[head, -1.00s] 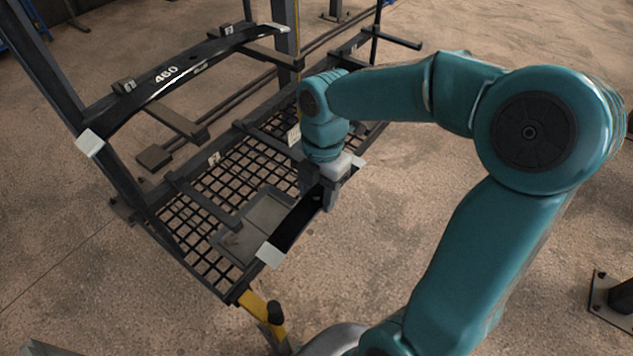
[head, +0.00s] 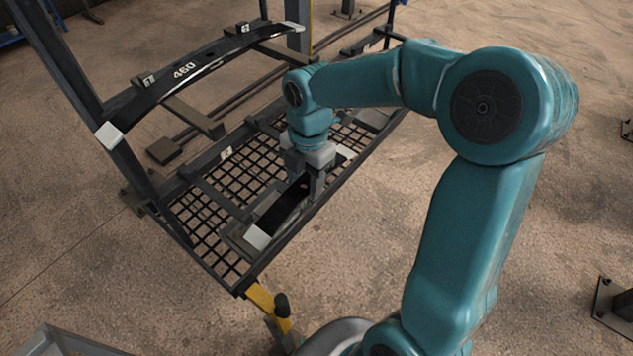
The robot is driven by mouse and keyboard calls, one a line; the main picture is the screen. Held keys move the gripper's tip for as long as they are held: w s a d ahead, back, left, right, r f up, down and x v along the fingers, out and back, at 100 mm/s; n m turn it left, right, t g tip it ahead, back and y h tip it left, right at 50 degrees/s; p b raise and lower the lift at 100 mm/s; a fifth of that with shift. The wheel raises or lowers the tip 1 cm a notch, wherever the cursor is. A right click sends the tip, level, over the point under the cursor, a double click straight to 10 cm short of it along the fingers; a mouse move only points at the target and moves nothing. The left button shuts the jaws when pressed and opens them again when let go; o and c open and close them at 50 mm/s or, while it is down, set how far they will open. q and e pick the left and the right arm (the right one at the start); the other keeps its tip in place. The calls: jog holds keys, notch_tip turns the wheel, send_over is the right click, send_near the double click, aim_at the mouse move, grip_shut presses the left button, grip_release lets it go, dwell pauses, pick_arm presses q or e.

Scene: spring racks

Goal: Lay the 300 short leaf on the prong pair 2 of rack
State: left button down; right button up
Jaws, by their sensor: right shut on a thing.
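My right gripper (head: 305,185) points down, shut on a short black leaf (head: 279,213) with white end pads. It holds the leaf near the middle, over the lower mesh level of the rack (head: 181,218). The leaf's number cannot be read. One lower prong (head: 212,192) shows left of the leaf, beside a small label plate (head: 226,153); the prong further back is partly hidden by my arm. I cannot tell whether the leaf touches the prongs. My left gripper is not in view.
A longer leaf marked 460 (head: 185,72) lies across the upper prongs. A yellow post (head: 262,298) stands at the rack's near corner.

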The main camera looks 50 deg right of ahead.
jog(key=shift+w+r, duration=0.15)
jog(key=shift+w, duration=0.7)
jog(key=w+f+p, duration=0.1)
jog(key=w+f, duration=0.2)
jog(key=w, duration=0.5)
jog(key=shift+a+f+p, duration=0.2)
jog(key=shift+a+p, duration=0.1)
jog(key=shift+p, duration=0.05)
jog(key=o, duration=1.3)
notch_tip(320, 180, up, 8)
jog(key=shift+d+f, duration=0.2)
jog(key=shift+d, duration=0.2)
